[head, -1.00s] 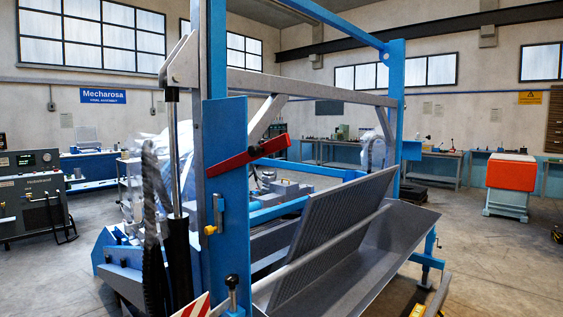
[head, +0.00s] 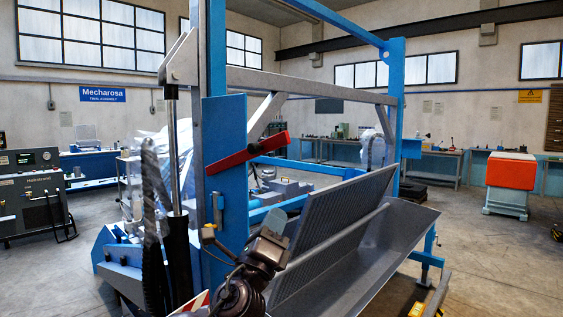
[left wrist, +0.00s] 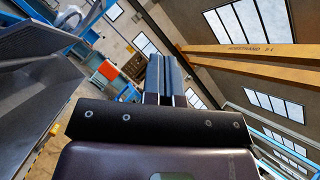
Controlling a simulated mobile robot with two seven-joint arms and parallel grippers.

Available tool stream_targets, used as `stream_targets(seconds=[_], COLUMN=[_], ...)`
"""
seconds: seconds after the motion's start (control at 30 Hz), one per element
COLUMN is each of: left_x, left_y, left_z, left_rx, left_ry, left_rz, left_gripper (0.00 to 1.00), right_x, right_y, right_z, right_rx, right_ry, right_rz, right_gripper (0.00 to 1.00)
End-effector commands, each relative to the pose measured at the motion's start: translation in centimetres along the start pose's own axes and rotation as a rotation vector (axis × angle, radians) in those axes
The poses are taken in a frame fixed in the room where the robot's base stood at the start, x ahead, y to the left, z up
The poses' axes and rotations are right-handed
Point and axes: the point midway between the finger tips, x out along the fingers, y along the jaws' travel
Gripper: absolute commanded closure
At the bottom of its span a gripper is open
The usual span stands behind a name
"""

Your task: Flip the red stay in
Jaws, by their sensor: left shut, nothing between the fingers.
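The red stay (head: 247,153) is a flat red bar mounted on the blue upright post (head: 225,190) of the frame. It slants across the post and sticks out to the right, with its right end higher. My left gripper (head: 276,222) has come up from below and is under the stay, a little to its right in the picture, apart from it. Its fingers are shut and empty; they also show side by side in the left wrist view (left wrist: 165,78). The stay is not seen in the left wrist view. My right gripper is not in view.
A grey trough with a slatted panel (head: 335,215) lies right of the post; a small yellow-and-grey latch (head: 208,232) sits on the post near my left wrist. A dark cylinder (head: 178,250) stands left of the post. Open floor and an orange-red box (head: 511,170) are farther right.

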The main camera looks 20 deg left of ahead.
Motion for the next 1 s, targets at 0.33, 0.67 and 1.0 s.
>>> stream_targets(seconds=[0.33,0.67,1.0], left_x=[-0.1,-0.1,2.1], left_y=[-0.5,-0.4,-0.7], left_z=[1.0,1.0,1.3], left_rx=[0.38,0.398,0.399], left_ry=[-0.071,-0.07,-0.073], left_rz=[-0.013,-0.011,-0.014], left_gripper=[1.0,1.0,1.0], right_x=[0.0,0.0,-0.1], right_y=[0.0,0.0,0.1], right_z=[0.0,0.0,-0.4], right_rx=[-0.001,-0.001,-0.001], right_ry=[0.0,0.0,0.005], right_rz=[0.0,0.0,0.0], right_gripper=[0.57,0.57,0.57])
